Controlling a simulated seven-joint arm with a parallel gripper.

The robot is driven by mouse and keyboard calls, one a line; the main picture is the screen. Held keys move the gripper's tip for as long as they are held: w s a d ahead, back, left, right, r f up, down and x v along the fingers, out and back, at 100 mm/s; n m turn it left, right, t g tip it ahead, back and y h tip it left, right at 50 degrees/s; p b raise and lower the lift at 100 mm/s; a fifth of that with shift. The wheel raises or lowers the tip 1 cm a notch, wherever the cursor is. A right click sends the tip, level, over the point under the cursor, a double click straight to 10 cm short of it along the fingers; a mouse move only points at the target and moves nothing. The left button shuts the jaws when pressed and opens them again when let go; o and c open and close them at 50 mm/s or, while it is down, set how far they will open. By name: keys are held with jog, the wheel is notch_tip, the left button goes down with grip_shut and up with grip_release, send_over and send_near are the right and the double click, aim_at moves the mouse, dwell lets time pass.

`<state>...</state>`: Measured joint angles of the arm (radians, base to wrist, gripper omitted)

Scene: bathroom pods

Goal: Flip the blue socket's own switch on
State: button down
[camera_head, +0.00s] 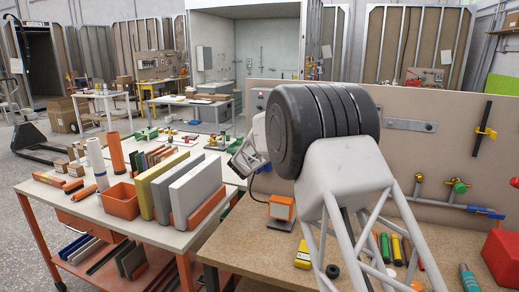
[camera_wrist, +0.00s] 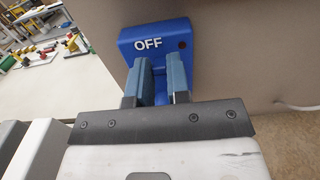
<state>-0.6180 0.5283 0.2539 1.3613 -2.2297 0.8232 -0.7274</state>
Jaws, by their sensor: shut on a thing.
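The blue socket (camera_wrist: 176,36) is on the upright board in the wrist view. Its face reads "OFF" in white, with a small dark red dot to the right. My gripper (camera_wrist: 158,66) is at the socket's lower part, its two blue-grey fingers a little apart with a blue piece between them. The fingers hide much of that piece, so I cannot tell whether it is the switch or another part of the socket.
The tan board (camera_head: 447,150) carries pipes and valves on its right. An orange device (camera_head: 282,206) and a yellow item (camera_head: 303,254) stand on the wooden bench (camera_head: 240,240). A red box (camera_head: 503,255) is at the right edge. A table with panels (camera_head: 195,190) is at left.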

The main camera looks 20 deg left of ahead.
jog(key=shift+f+t, duration=0.25)
jog(key=shift+t, duration=0.5)
jog(key=shift+f+t, duration=0.2)
jog(key=shift+t, duration=0.55)
jog(key=c, duration=1.1)
grip_release()
jog(key=shift+s, duration=0.2)
jog(key=shift+v, duration=3.8)
